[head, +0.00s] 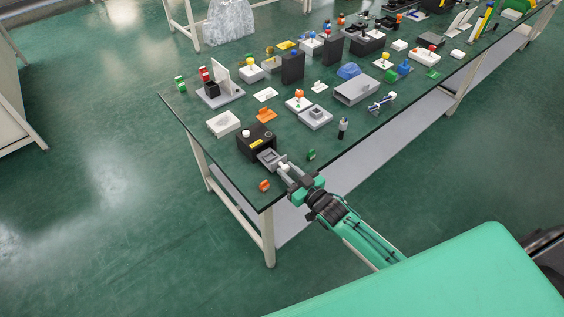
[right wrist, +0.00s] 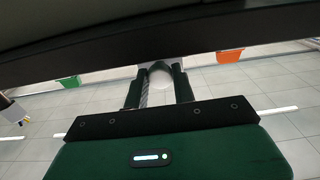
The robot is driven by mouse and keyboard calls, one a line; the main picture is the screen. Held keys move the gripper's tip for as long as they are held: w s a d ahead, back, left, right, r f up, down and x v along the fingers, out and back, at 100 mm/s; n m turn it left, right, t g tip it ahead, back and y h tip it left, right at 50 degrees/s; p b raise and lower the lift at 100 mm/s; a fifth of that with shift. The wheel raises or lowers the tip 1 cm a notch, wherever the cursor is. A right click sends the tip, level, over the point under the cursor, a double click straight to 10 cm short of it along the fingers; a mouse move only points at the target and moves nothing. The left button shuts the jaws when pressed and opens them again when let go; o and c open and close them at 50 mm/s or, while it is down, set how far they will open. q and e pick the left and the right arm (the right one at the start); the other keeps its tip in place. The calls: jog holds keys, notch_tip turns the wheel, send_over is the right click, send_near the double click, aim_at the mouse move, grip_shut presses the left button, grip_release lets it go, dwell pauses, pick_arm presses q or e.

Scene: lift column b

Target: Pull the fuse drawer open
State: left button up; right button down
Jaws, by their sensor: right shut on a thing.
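The fuse drawer (head: 267,157) is a grey tray that sticks out of the front of a black box (head: 254,138) near the table's front left corner. Part of its inside shows from above. My right gripper (head: 285,169) is at the drawer's front end, shut on its pale handle. In the right wrist view, a round whitish handle (right wrist: 160,73) sits between the two fingers of the right gripper (right wrist: 159,84). My left gripper is out of view.
The dark green table (head: 178,100) carries many small parts behind and to the right. An orange piece (head: 264,185) lies left of the gripper, and a small green piece (head: 311,154) lies right of it. The floor in front of the table is clear around my arm.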

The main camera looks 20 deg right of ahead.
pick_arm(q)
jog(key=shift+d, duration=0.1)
pick_arm(e)
jog(key=c, duration=1.1)
grip_release()
jog(key=shift+c, duration=0.2)
jog(key=shift+s+d, duration=0.1)
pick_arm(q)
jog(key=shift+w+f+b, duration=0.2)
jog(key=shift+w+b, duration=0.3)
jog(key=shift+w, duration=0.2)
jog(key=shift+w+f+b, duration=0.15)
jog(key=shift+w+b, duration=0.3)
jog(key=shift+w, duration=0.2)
pick_arm(e)
jog(key=v, duration=1.3)
jog(key=shift+s, duration=0.3)
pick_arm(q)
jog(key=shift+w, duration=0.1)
